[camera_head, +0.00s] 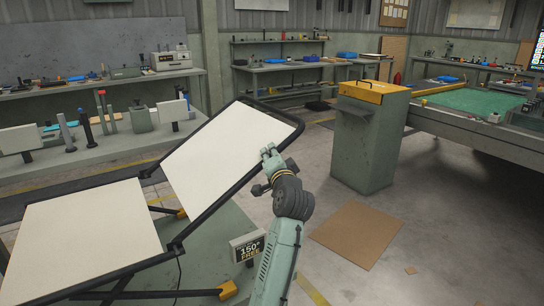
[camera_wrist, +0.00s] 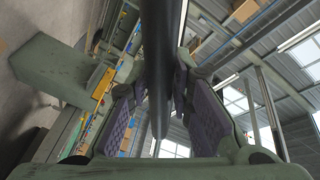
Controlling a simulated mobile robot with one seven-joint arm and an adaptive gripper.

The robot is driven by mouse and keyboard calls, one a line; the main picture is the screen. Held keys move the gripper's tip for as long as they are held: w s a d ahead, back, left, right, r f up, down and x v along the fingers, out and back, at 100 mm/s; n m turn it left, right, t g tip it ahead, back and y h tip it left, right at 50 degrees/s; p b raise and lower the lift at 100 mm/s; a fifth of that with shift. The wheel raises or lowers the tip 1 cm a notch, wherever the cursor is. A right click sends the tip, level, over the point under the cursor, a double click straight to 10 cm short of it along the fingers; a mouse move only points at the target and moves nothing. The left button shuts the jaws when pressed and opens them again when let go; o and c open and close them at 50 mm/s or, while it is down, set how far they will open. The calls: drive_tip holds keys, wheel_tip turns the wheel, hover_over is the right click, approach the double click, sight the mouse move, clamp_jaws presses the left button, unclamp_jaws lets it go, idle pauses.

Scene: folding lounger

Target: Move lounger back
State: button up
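The lounger has a pale flat seat panel (camera_head: 80,238) and a tilted pale backrest panel (camera_head: 220,150) in a dark frame. The backrest rises to the upper right, its far corner raised above the seat. My gripper (camera_head: 271,156) is at the right side rail of the backrest, near its upper end. In the wrist view, the dark rail (camera_wrist: 162,50) runs between the two purple-padded fingers of my gripper (camera_wrist: 160,88). The pads lie close on both sides of it. I cannot tell whether both pads press on the rail.
A green cabinet with a yellow top (camera_head: 366,145) stands to the right. A brown sheet (camera_head: 357,233) lies on the floor near it. Benches with tools line the back. Open floor lies right of my arm.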

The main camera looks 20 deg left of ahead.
clamp_jaws()
idle(0.3)
drive_tip(key=shift+r, duration=0.1)
drive_tip(key=shift+s+a+r, duration=0.15)
drive_tip(key=shift+r, duration=0.15)
drive_tip(key=s+a+r+n+t+y+p, duration=0.1)
drive_tip(key=s+a+r+n+y+p, duration=0.2)
drive_tip(key=s+a+r+n, duration=0.8)
drive_tip(key=shift+s+a+r+y, duration=0.5)
drive_tip(key=shift+s+a+r, duration=1.35)
drive_tip(key=shift+s+r, duration=1.55)
drive_tip(key=shift+s+f, duration=0.55)
drive_tip(key=shift+f, duration=0.05)
drive_tip(key=o, duration=0.5)
unclamp_jaws()
